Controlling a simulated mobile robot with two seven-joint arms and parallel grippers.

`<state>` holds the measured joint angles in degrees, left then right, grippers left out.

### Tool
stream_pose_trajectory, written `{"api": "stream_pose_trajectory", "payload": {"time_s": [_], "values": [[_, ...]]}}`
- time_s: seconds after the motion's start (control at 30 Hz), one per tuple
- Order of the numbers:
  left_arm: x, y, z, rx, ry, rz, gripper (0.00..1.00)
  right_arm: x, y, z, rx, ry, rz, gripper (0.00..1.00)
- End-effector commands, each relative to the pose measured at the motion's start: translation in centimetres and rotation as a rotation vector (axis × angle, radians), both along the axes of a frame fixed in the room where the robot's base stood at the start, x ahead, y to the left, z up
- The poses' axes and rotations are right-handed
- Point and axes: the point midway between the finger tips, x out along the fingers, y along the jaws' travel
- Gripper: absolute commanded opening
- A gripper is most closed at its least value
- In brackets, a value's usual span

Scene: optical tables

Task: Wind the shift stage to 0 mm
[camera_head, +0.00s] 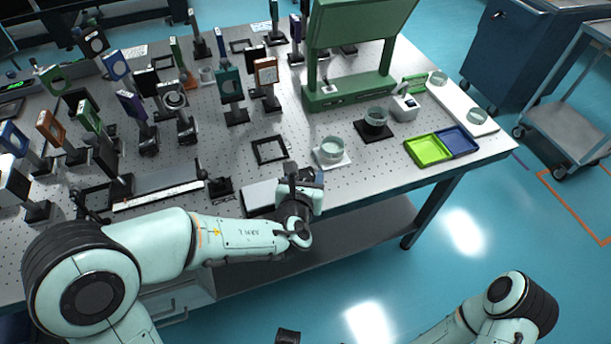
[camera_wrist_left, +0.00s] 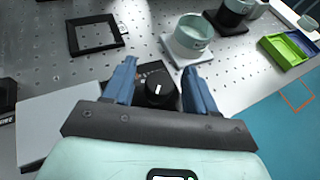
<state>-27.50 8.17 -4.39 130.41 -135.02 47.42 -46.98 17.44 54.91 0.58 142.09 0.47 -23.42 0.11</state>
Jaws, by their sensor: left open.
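My left gripper (camera_head: 304,180) is over the front edge of the optical table. In the left wrist view, its two blue fingers (camera_wrist_left: 159,78) are open. They stand on either side of a black knob (camera_wrist_left: 161,92) with a white index mark on top. I see gaps beside the knob and cannot tell any contact. A dark plate with faint print lies just behind the knob; I cannot read a value. In the head view the knob is hidden by my gripper.
A grey plate (camera_wrist_left: 58,125) lies left of the fingers. A black square frame (camera_head: 269,150) and a glass dish on a white pad (camera_head: 332,151) are behind. Green (camera_head: 427,149) and blue (camera_head: 458,139) trays lie to the right. Several mounted optics crowd the table's left.

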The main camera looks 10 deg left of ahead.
Motion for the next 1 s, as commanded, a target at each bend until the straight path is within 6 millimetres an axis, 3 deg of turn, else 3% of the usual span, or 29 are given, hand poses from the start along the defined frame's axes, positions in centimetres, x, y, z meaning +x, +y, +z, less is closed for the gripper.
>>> {"api": "stream_pose_trajectory", "payload": {"time_s": [0.27,0.43,0.77,1.0], "values": [[0.16,0.03,-0.07,-0.001,0.001,0.000,0.57,0.01,0.01,0.01,0.000,0.000,0.000,0.57],[0.14,0.02,-0.07,-0.001,0.001,0.000,0.05,0.00,0.01,0.01,0.000,0.000,0.000,0.57],[0.12,-0.09,-0.09,0.000,0.002,0.032,0.06,-0.03,0.01,0.09,0.000,0.001,0.000,0.57],[0.12,-0.16,-0.09,-0.001,0.003,0.164,0.06,-0.13,0.02,0.33,0.001,0.005,0.002,0.57]]}}
